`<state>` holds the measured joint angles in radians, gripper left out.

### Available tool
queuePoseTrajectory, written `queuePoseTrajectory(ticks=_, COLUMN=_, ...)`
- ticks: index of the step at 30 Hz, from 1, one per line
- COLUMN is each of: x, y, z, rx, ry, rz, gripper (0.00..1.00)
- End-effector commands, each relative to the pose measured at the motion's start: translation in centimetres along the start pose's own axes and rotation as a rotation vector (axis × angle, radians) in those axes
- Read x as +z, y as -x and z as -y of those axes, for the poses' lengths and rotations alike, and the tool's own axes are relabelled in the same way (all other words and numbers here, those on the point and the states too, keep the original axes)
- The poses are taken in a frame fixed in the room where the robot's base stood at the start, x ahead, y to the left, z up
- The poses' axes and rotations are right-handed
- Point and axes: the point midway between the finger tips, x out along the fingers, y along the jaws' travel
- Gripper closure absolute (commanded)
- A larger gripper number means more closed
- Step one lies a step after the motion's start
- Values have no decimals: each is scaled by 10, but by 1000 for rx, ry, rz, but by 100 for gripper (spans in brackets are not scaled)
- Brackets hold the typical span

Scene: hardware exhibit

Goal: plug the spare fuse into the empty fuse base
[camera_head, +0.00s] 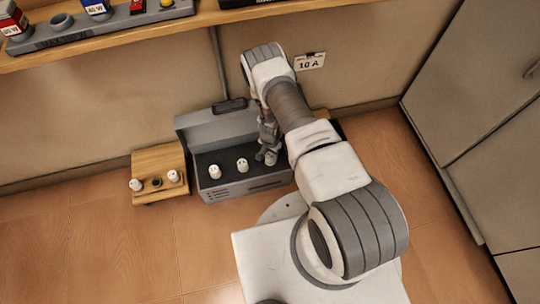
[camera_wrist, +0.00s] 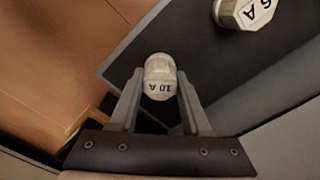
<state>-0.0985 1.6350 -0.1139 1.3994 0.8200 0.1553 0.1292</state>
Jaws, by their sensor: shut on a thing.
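My gripper (camera_wrist: 159,82) is shut on a white fuse marked 10 A (camera_wrist: 160,76), one finger on each side of it. In the head view my gripper (camera_head: 267,155) is low at the right part of the open grey box (camera_head: 245,186); the held fuse is hard to make out there. I cannot tell whether it still touches the box floor. A wooden block (camera_head: 159,158) stands left of the box. On its front are two white fuses (camera_head: 135,185) (camera_head: 174,176) with a dark, empty fuse base (camera_head: 157,183) between them.
Two other white fuses (camera_head: 215,171) (camera_head: 242,165) stand in the box; one marked fuse shows in the wrist view (camera_wrist: 243,12). The box's raised lid (camera_head: 200,122) is behind. A 10 A card (camera_head: 310,61) hangs on the wall. A shelf is above, grey cabinets right; floor in front is clear.

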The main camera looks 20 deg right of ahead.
Motion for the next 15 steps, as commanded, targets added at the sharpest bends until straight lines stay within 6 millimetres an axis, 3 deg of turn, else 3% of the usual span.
queuePoseTrajectory(ticks=15, x=0, y=-5, z=0, rx=0, ry=0, rz=0, gripper=100)
